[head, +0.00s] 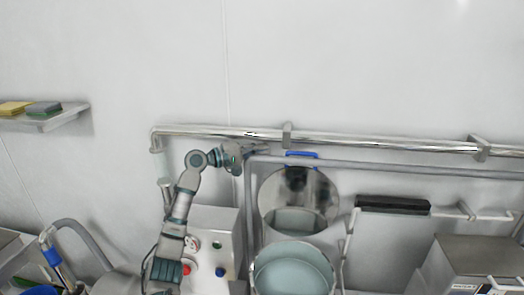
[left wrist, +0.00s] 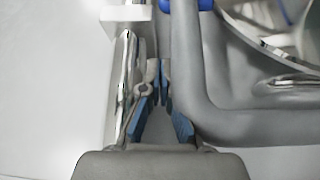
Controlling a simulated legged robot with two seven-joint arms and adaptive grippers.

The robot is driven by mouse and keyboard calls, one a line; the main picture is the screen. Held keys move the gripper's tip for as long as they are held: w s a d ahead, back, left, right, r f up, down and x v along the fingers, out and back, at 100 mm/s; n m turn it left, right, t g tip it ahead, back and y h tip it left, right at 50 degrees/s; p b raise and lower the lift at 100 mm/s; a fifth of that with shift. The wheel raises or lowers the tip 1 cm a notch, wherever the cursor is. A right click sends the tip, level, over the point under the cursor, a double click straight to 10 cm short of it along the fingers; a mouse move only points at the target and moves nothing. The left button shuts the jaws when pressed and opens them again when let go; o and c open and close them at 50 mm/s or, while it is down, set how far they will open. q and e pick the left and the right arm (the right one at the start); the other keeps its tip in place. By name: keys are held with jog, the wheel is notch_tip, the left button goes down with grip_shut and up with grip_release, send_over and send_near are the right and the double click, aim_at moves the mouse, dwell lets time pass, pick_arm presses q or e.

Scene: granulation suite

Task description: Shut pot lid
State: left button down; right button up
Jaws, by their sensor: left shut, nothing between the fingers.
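The pot (head: 291,270) stands at the lower middle of the head view, its round mouth open. Its shiny round lid (head: 318,190) stands raised upright behind the mouth, with a blue handle (head: 302,155) at its top edge. My left gripper (head: 264,149) is left of the blue handle, close to the wall rail, and apart from the handle. In the left wrist view my left gripper (left wrist: 160,75) is shut and empty, its blue-padded fingers between the rail and a grey pipe. A piece of blue shows at that view's top edge. My right gripper is out of view.
A polished rail (head: 380,143) runs along the wall behind the lid. A grey pipe (head: 400,168) runs below it and bends down beside the pot; it also shows close to my fingers (left wrist: 190,70). A control box (head: 215,225) stands left of the pot. The upper wall is bare.

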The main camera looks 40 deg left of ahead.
aim_at(281, 143)
pick_arm(q)
jog(key=p+x, duration=0.1)
jog(key=x, duration=0.2)
jog(key=p+x, duration=0.1)
jog(key=x, duration=0.3)
jog(key=shift+w+a+r, duration=0.1)
jog(key=shift+w+a, duration=0.05)
jog(key=shift+w, duration=0.15)
jog(key=shift+s+d+f, duration=0.25)
jog(key=shift+s+d, duration=0.4)
jog(key=shift+s, duration=0.1)
jog(key=shift+s+d+f, duration=0.2)
jog(key=shift+s+d, duration=0.45)
jog(key=shift+s, duration=0.15)
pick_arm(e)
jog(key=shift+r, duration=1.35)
